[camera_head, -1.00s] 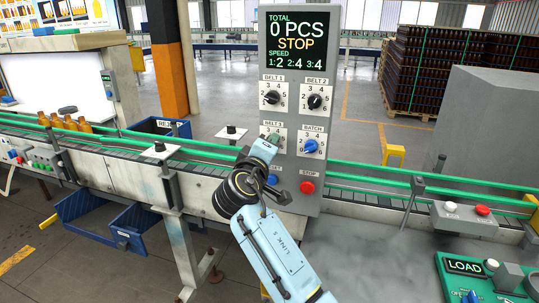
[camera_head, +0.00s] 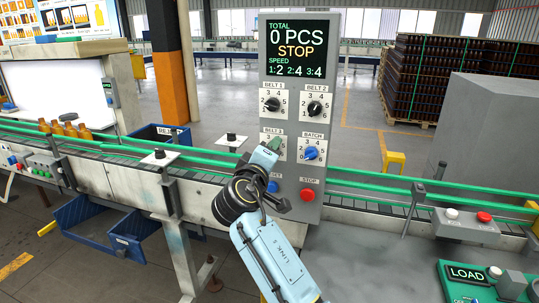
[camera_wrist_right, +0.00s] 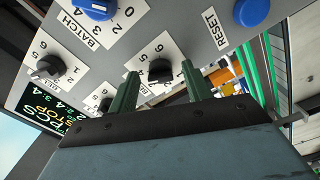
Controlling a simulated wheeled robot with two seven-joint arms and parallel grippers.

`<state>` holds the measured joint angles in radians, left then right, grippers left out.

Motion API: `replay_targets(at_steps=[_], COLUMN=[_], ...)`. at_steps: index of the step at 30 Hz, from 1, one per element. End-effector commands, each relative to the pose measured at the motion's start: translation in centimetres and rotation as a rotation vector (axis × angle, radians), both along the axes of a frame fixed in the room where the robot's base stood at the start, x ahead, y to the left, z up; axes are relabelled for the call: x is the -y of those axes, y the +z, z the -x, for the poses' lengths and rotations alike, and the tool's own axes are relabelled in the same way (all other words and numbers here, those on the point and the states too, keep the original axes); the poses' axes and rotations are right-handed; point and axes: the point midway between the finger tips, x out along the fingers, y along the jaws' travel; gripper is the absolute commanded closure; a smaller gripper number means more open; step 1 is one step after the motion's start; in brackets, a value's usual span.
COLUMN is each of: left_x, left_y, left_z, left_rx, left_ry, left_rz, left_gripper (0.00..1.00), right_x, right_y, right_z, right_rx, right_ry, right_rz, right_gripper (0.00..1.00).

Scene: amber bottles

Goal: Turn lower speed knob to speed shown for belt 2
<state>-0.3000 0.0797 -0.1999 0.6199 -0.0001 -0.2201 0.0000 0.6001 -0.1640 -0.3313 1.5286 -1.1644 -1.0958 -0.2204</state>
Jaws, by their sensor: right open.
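The control panel's screen (camera_head: 296,45) reads STOP, with speeds 1:2, 2:4 and 3:4. The lower speed knob, labelled BELT 3, is mostly hidden behind my right gripper (camera_head: 273,146) in the head view. In the right wrist view this black knob (camera_wrist_right: 160,71) lies between the tips of my open green fingers (camera_wrist_right: 160,78), with no clear contact. I cannot tell which number it points at. The BELT 1 knob (camera_head: 272,104) and BELT 2 knob (camera_head: 315,107) are above it. My left gripper is not in view.
The blue BATCH knob (camera_head: 311,153) is close on the right of the gripper. A red stop button (camera_head: 307,194) is below it, and the blue RESET button (camera_wrist_right: 251,11) shows in the wrist view. A conveyor with green rails (camera_head: 370,196) runs behind my arm.

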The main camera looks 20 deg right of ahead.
Motion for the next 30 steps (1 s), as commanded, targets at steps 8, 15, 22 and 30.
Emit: replay_targets(at_steps=[8,15,22,30], left_x=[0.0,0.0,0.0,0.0], left_y=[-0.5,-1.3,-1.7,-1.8], left_z=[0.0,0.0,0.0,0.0], left_rx=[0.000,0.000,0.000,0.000], left_ry=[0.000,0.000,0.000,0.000], left_rz=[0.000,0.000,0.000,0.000], left_gripper=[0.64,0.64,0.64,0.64], right_x=[-1.9,-5.0,-7.0,-7.5], right_y=[-0.2,-0.2,-0.1,0.0], right_z=[2.7,7.3,10.2,11.1], right_rx=[-0.001,-0.001,-0.002,0.000], right_ry=[0.002,0.003,0.002,0.000], right_rz=[-0.003,-0.004,-0.001,0.000], right_gripper=[0.51,0.51,0.51,0.51])
